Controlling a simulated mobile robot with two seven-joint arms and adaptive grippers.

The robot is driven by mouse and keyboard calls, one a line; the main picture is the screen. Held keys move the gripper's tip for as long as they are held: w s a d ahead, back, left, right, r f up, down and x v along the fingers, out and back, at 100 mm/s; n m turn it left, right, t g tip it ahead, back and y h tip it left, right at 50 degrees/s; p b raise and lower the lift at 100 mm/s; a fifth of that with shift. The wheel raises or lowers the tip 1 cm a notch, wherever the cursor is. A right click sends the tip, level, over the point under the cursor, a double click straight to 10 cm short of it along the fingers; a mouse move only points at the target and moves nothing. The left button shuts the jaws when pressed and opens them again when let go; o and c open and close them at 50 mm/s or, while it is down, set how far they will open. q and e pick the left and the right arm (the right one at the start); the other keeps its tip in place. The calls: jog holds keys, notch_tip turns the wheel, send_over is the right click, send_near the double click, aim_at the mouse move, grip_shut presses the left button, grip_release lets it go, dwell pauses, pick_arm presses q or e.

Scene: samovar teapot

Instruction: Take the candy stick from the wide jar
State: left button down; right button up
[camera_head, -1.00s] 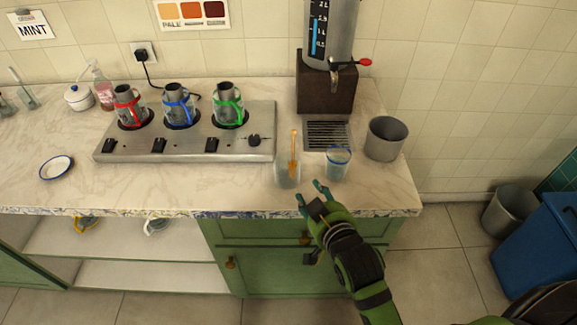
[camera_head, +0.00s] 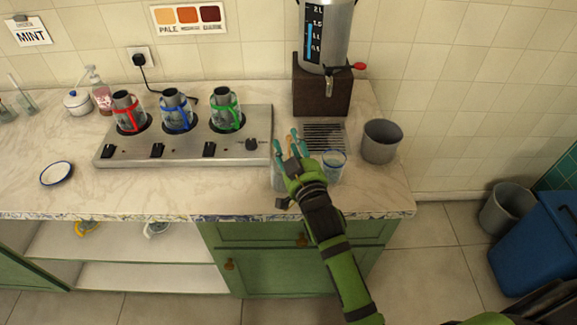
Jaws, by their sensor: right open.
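The wide jar (camera_head: 277,179) is clear and stands near the counter's front edge, partly hidden behind my right gripper. An orange-brown candy stick (camera_head: 289,145) rises out of it. My right gripper (camera_head: 287,146) is open, with its teal fingers at the upper part of the stick, which shows between them. I cannot tell whether the fingers touch the stick. My left gripper is not in view.
A blue-rimmed glass (camera_head: 333,165) stands close to the right of my right gripper. A grey pot (camera_head: 381,141) stands farther right. Behind are the drip grate (camera_head: 326,136) and the samovar (camera_head: 325,85). The steel burner panel (camera_head: 186,145) with glass-holders is to the left.

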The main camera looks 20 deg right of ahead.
jog(key=shift+w, duration=0.1)
grip_shut()
